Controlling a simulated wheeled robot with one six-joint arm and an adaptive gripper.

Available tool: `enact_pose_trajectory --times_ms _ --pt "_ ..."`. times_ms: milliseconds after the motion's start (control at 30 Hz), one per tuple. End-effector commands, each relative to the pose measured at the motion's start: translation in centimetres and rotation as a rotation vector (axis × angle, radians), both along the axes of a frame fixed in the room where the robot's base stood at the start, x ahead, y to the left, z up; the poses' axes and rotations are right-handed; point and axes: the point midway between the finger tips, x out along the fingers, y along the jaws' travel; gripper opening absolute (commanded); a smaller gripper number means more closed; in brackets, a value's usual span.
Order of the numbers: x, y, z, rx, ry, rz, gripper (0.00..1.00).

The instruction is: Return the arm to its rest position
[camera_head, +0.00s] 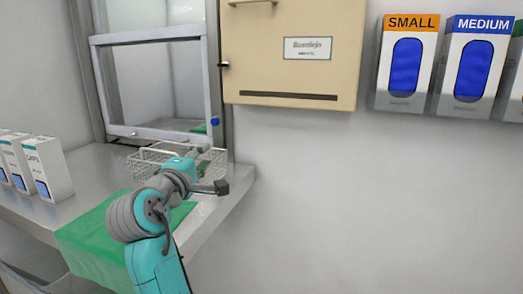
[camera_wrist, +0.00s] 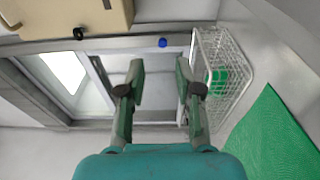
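My gripper (camera_wrist: 160,88) shows in the wrist view with its two fingers spread apart and nothing between them. In the head view my arm (camera_head: 150,215) rises from the bottom, bent at its grey joint, over the counter's front right part. Its end is in front of the wire basket, and the fingers cannot be made out clearly there. The wire basket (camera_head: 143,168) stands on the counter below the window. In the wrist view the basket (camera_wrist: 240,75) is to the right of the fingers, apart from them, with something green in it.
A green mat (camera_head: 88,236) lies over the counter (camera_head: 85,165) beside my arm. White boxes (camera_head: 47,168) stand at left. A framed pass-through window (camera_head: 150,80) is behind. A beige cabinet (camera_head: 270,60) and glove boxes (camera_head: 407,65) hang on the wall. The space right of my arm looks clear.

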Motion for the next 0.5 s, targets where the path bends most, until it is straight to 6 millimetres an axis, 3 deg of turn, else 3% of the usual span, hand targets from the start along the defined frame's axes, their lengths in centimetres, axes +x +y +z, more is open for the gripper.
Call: enact_pose_trajectory --times_ms 33,100,267,500 --pt "0.2 -0.8 -2.9 0.003 0.007 0.012 0.34" --pt "0.4 -1.7 -6.2 0.017 0.01 0.035 0.34" --pt "0.0 -4.1 -13.5 0.058 0.024 0.085 0.34" --pt "-2.5 -8.3 -23.7 0.146 0.056 0.152 0.34"
